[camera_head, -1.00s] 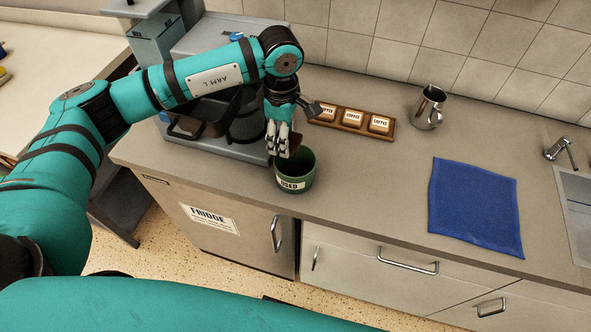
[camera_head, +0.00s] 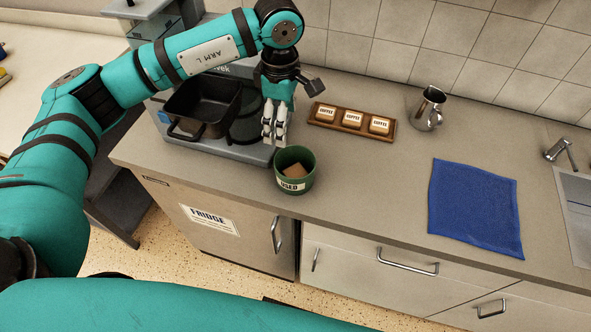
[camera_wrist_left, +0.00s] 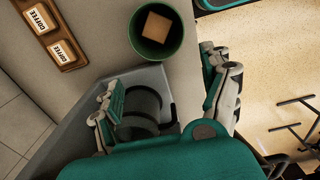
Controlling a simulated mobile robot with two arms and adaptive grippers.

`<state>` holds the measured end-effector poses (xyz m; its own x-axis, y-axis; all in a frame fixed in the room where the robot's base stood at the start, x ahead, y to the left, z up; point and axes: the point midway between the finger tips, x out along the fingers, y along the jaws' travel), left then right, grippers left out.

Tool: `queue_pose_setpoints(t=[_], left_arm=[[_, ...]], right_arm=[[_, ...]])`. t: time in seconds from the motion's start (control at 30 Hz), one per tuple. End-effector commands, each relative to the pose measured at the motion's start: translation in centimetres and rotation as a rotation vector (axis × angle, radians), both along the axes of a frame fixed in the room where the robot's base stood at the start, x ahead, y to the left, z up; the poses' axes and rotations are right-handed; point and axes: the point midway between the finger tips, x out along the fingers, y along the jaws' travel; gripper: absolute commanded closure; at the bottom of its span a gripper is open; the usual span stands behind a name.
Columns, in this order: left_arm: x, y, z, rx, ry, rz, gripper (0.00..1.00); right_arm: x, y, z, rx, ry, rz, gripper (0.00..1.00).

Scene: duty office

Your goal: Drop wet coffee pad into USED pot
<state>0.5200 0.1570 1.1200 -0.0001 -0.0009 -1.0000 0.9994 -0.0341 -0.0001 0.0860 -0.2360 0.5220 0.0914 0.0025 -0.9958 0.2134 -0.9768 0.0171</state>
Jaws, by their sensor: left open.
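The green USED pot (camera_head: 296,179) stands upright near the counter's front edge. The brown coffee pad (camera_head: 294,171) lies inside it; the pad also shows in the left wrist view (camera_wrist_left: 157,27), within the pot's rim (camera_wrist_left: 139,45). My left gripper (camera_head: 273,141) is above and just behind the pot, over the coffee machine's right front. In the left wrist view its fingers (camera_wrist_left: 165,110) are spread apart with nothing between them. My right gripper is not in view.
The grey coffee machine (camera_head: 262,156) with a black drawer (camera_head: 208,105) stands left of the pot. A wooden tray (camera_head: 353,128) of COFFEE pads, a steel jug (camera_head: 428,108), a blue cloth (camera_head: 475,208) and a sink (camera_head: 577,210) lie to the right. Counter between pot and cloth is clear.

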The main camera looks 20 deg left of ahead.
Motion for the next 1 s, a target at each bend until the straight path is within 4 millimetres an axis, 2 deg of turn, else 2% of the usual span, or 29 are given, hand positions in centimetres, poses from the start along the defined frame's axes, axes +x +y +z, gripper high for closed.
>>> queue_pose_setpoints(t=[0.03, 0.2, 0.4, 0.9, 1.0], left_arm=[[0.1, 0.0, 1.3, 0.001, -0.004, -0.001, 0.19], [0.0, -0.1, 4.4, 0.000, -0.002, -0.001, 0.19], [0.0, 0.0, 6.2, 0.001, 0.001, 0.000, 0.19], [0.0, -0.1, 6.4, -0.002, 0.002, -0.001, 0.19], [-0.4, -1.3, 5.9, -0.049, 0.010, -0.012, 0.19]], right_arm=[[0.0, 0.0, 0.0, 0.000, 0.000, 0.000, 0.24], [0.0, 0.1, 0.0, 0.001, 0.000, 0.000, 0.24], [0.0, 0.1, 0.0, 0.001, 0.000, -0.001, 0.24], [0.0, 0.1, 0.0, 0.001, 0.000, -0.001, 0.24], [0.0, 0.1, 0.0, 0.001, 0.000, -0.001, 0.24]])
